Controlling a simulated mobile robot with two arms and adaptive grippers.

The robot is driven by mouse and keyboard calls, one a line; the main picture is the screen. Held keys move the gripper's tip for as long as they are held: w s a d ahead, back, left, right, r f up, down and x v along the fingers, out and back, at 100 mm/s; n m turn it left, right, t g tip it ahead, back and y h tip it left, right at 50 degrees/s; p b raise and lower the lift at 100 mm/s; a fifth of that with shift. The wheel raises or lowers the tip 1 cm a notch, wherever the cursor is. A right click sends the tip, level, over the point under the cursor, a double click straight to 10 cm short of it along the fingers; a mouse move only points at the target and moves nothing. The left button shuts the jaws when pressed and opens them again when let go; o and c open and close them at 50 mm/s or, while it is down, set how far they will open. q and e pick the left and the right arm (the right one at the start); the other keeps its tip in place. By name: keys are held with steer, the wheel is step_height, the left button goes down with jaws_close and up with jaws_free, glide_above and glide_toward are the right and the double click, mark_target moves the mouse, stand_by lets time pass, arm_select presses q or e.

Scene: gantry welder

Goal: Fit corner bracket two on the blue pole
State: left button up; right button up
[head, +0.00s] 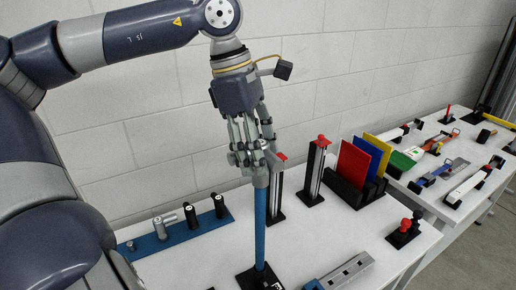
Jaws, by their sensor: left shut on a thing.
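The blue pole (260,228) stands upright on a black base (258,278) near the table's front. My left gripper (256,163) points down directly over the pole's top, with its fingers shut on a small grey piece that looks like the corner bracket. The fingers hide most of that piece. It is at the pole's upper end; I cannot tell whether it sits around the pole or just above it. My right gripper is not in view.
Just behind the pole stands a black post with a red top (277,190), with another post (314,172) to its right. A rack of coloured plates (358,165) is further right. A blue strip with grey and black cylinders (178,233) lies left. A grey block (341,272) lies at the front.

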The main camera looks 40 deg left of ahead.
mark_target(258, 184)
arm_select(q)
steer(key=shift+f+b, duration=1.95)
steer(key=shift+f, duration=0.65)
steer(key=o, duration=1.3)
steer(key=v, duration=1.2)
